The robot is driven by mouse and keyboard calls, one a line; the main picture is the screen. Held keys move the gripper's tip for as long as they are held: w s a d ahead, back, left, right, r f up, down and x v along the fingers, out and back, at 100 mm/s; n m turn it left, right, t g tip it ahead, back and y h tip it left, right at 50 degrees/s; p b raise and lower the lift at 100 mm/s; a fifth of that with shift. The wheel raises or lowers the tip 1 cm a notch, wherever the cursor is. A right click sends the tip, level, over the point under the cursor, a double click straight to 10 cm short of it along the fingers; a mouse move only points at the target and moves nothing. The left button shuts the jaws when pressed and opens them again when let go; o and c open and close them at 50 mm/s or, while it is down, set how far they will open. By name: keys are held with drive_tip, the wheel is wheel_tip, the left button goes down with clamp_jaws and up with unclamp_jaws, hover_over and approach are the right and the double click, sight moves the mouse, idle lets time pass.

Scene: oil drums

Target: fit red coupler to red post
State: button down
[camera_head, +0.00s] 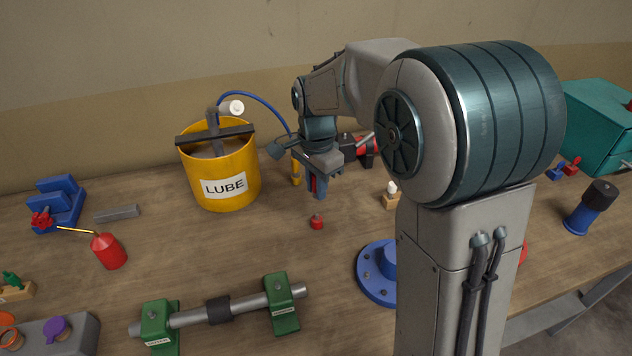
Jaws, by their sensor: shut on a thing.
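My gripper (318,190) points down over the middle of the bench, to the right of the yellow lube drum. It is shut on a small part, of which a sliver of red (313,184) shows between the fingers. This looks like the red coupler, mostly hidden by the fingers. A small red upright piece (317,222), which looks like the red post, stands on the bench just below the fingertips. A gap shows between it and the gripper. A blue hose (262,101) arches from the drum toward the gripper, and its far end is hidden.
The yellow LUBE drum (226,187) stands close on the left. A yellow upright piece (296,172) is beside the gripper. A blue flange (377,276) and a shaft on green blocks (283,303) are nearer. A white-topped wooden block (391,198) stands right.

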sight(317, 214)
drive_tip(key=shift+f+b, duration=1.85)
drive_tip(key=shift+f, duration=0.9)
drive_tip(key=shift+f+b, duration=0.6)
drive_tip(key=shift+f, duration=0.45)
drive_tip(key=c, duration=1.2)
unclamp_jaws()
drive_tip(key=shift+r, duration=0.1)
wheel_tip(317, 214, up, 14)
drive_tip(key=shift+f+p, duration=0.15)
drive_tip(key=shift+p, duration=0.25)
